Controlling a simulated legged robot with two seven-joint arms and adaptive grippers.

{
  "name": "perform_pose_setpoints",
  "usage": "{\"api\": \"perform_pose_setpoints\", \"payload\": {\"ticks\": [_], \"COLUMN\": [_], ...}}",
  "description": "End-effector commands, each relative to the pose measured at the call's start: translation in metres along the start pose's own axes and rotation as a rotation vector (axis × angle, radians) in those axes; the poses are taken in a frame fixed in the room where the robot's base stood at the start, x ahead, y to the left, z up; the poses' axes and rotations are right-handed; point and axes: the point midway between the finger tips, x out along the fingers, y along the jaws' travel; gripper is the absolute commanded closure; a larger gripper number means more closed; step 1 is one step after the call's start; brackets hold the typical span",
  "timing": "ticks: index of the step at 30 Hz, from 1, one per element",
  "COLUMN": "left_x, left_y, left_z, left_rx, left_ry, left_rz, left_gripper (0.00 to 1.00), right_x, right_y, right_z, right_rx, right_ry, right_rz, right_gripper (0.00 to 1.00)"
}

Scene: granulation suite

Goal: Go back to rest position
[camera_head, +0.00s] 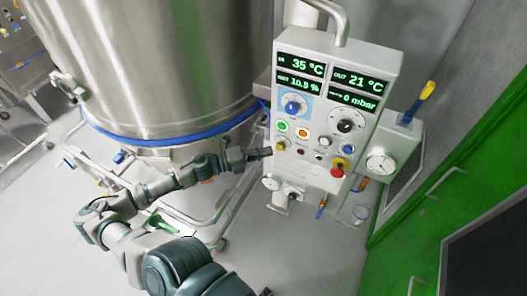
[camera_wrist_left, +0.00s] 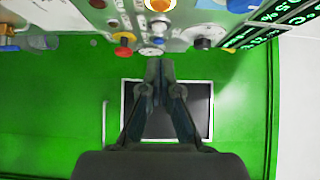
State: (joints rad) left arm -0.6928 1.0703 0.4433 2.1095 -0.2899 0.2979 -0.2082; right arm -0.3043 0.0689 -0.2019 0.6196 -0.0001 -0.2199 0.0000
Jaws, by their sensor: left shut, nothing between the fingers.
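My left gripper (camera_head: 262,153) is shut and empty in the head view, its tips pointing right at the left edge of the control panel (camera_head: 313,171). The fingers also show closed together in the left wrist view (camera_wrist_left: 158,68). I cannot tell whether the tips touch the panel. The panel carries green displays (camera_head: 302,65), a blue-backed knob (camera_head: 293,104), a black knob (camera_head: 345,122), lit green and orange buttons, and a red emergency stop (camera_head: 338,167) on yellow. My left arm reaches in from the bottom of the head view. My right gripper is out of view.
A large steel vessel (camera_head: 160,60) with a blue band stands left of the panel, on a tubular wheeled frame (camera_head: 205,222). A gauge box (camera_head: 382,163) sits right of the panel. Green cabinet doors (camera_head: 430,215) line the right.

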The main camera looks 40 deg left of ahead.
Motion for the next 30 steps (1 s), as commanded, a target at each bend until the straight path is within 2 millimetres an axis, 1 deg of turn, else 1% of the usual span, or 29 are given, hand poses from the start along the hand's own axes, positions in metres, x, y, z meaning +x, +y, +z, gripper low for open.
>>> {"api": "perform_pose_setpoints", "payload": {"ticks": [12, 24, 26, 28, 29, 30], "left_x": [-0.004, -0.003, -0.005, -0.009, -0.012, -0.017], "left_y": [0.002, 0.003, 0.009, 0.023, 0.032, 0.048], "left_z": [0.003, 0.002, 0.005, 0.011, 0.014, 0.018], "left_rx": [-0.003, -0.012, -0.043, -0.120, -0.168, -0.244], "left_ry": [-0.001, -0.013, -0.055, -0.152, -0.209, -0.298], "left_rz": [-0.001, -0.001, -0.002, -0.002, -0.001, 0.003], "left_gripper": [1.00, 1.00, 1.00, 1.00, 1.00, 1.00], "right_x": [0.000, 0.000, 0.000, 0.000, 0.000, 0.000], "right_y": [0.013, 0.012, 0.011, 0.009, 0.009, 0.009], "right_z": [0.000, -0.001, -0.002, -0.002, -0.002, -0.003], "right_rx": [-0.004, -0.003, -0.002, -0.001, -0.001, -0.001], "right_ry": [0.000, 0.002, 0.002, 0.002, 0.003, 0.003], "right_rz": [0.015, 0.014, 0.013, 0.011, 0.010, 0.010], "right_gripper": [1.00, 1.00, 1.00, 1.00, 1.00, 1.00]}}
